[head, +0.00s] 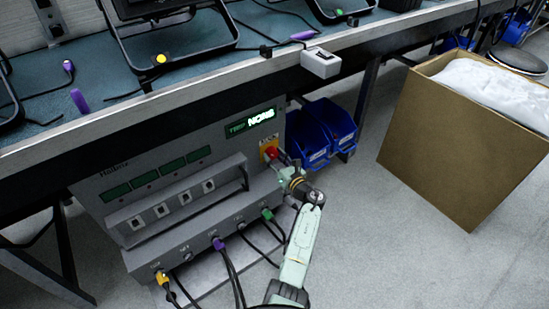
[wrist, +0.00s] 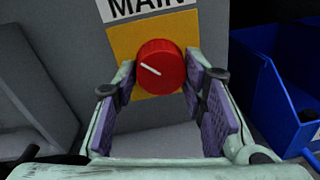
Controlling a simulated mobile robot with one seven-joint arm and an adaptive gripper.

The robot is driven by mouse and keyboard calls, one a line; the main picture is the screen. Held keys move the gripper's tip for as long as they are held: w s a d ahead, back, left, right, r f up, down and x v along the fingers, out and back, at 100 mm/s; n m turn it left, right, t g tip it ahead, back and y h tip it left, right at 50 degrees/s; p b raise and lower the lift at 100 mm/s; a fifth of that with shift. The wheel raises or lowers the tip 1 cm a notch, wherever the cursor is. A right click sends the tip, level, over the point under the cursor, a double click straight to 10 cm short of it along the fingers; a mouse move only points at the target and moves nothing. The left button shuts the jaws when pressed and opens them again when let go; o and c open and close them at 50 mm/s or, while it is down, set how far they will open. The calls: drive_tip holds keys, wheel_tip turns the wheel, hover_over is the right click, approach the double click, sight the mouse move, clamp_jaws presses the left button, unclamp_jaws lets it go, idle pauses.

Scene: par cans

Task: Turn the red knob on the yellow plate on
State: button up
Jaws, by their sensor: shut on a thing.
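The red knob (wrist: 159,66) sits on the yellow plate (wrist: 125,42) under a label reading MAIN in the wrist view. In the head view the red knob (head: 272,153) and the yellow plate (head: 264,144) are at the right end of the grey panel, partly hidden by my gripper. My gripper (wrist: 159,78) has one finger on each side of the knob and is shut on it. Its purple pads flank the knob's lower half.
A green lit display (head: 250,123) is above the plate on the grey unit. Blue bins (head: 330,130) stand close to the right of it. Cables with coloured plugs (head: 219,245) hang from its lower front. A cardboard box (head: 460,150) stands on the floor at the right.

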drive_tip(key=shift+c, duration=1.3)
drive_tip(key=shift+m, duration=0.3)
drive_tip(key=m, duration=0.1)
drive_tip(key=m+p, duration=0.1)
drive_tip(key=m, duration=0.1)
drive_tip(key=shift+r+m, duration=0.2)
drive_tip(key=shift+m, duration=0.1)
drive_tip(key=m+p, duration=0.2)
drive_tip(key=m, duration=0.2)
drive_tip(key=shift+a+r+g, duration=0.1)
drive_tip(key=shift+g, duration=0.2)
drive_tip(key=m+p, duration=0.2)
drive_tip(key=m, duration=0.2)
drive_tip(key=shift+r+m, duration=0.1)
drive_tip(key=shift+m, duration=0.2)
drive_tip(key=shift+m+g+y+p, duration=0.3)
drive_tip(key=shift+m+p, duration=0.45)
drive_tip(key=shift+m, duration=1.45)
